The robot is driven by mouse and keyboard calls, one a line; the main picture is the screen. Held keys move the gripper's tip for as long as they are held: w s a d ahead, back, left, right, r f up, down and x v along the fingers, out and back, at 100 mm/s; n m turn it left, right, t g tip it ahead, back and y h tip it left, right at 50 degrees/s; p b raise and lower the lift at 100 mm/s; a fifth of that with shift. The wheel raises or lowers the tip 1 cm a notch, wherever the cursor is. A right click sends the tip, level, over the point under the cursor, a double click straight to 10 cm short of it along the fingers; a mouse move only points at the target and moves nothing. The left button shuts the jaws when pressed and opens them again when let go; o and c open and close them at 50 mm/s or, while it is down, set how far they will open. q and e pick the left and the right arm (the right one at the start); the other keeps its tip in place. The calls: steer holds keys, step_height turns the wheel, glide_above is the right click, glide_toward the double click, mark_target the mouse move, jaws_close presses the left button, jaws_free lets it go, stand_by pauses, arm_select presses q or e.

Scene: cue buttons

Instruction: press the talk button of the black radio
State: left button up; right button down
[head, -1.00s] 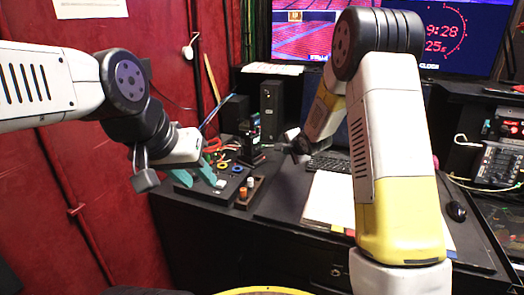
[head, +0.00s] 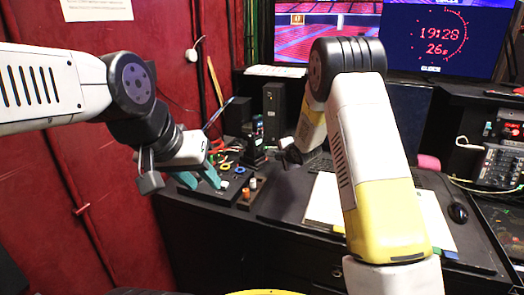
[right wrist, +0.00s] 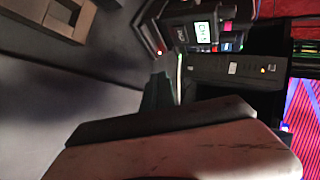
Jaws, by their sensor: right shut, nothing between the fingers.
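The black radio (head: 257,132) stands upright in a dark base on the desk, near the middle of the head view. In the right wrist view the radio (right wrist: 198,32) lies sideways at the top, with a small lit display and a red light near it. I cannot make out the talk button for certain. My right gripper (head: 284,148) is shut and empty, just right of the radio and apart from it in the head view. My left gripper (head: 203,180) has teal fingers spread apart, open and empty, over the desk's left end.
A black speaker box (head: 274,108) stands behind the radio. Coloured rings (head: 224,166) and a small tray (head: 246,196) with little knobs lie in front. Papers (head: 322,200), a mouse (head: 458,213) and a pink roll (head: 428,162) are to the right.

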steer(key=shift+w+a, duration=0.9)
steer(key=shift+a, duration=0.35)
steer(key=shift+w+a, duration=0.9)
steer(key=shift+a, duration=0.3)
steer(key=shift+w+a, duration=0.1)
steer(key=shift+w+a, duration=0.15)
steer(key=shift+a, duration=0.1)
steer(key=shift+w+a, duration=0.2)
steer(key=shift+a, duration=0.15)
stand_by(1.9)
steer(key=shift+d, duration=0.1)
steer(key=shift+s+d, duration=0.45)
steer(key=shift+d, duration=0.1)
steer(key=shift+s+d, duration=0.75)
steer(key=shift+d, duration=0.3)
steer(key=shift+s+d, duration=0.7)
steer(key=shift+d, duration=0.3)
